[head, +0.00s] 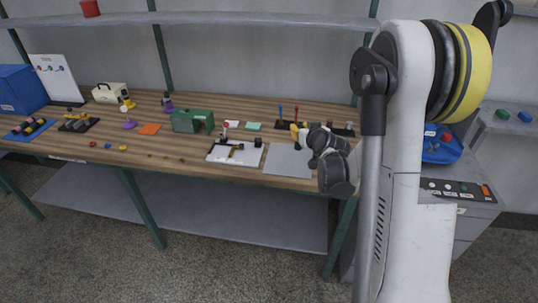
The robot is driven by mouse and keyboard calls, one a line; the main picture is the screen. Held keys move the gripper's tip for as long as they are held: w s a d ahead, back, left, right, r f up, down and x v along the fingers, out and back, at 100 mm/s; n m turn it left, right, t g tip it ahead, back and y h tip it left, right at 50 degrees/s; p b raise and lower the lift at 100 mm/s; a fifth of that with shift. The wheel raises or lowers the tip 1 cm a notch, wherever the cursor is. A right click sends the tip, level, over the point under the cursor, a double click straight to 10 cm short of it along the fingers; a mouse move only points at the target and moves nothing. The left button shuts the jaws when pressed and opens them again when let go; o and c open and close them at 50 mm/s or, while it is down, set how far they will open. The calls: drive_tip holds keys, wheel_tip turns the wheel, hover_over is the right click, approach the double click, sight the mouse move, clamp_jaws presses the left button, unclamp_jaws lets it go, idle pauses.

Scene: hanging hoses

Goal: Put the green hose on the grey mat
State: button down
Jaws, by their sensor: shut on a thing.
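The grey mat (288,161) lies flat near the front edge of the wooden bench, and its top looks bare. My gripper (299,131) is small in the head view, above and behind the mat, at the end of my dark wrist. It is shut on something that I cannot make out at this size. A small yellow patch shows at its tip. I cannot pick out the green hose; it may be hidden by my gripper or wrist.
A white board with a dark fixture (236,152) lies left of the mat. Behind stand upright tools with red and blue handles (281,111). A shelf (190,18) runs above the bench.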

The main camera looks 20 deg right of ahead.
drive_tip(key=shift+w+a+f+b, duration=0.8)
drive_tip(key=shift+w+a+f, duration=0.35)
drive_tip(key=shift+f, duration=0.5)
drive_tip(key=shift+w+a+f+b, duration=0.8)
drive_tip(key=shift+w+a+f, duration=0.3)
drive_tip(key=shift+f, duration=0.55)
drive_tip(key=shift+w+a+f+b, duration=0.8)
drive_tip(key=shift+w+a+f, duration=0.3)
drive_tip(key=shift+f, duration=0.55)
drive_tip(key=shift+w+d, duration=0.1)
drive_tip(key=shift+f, duration=0.15)
drive_tip(key=c, duration=1.4)
unclamp_jaws()
drive_tip(key=shift+o, duration=0.6)
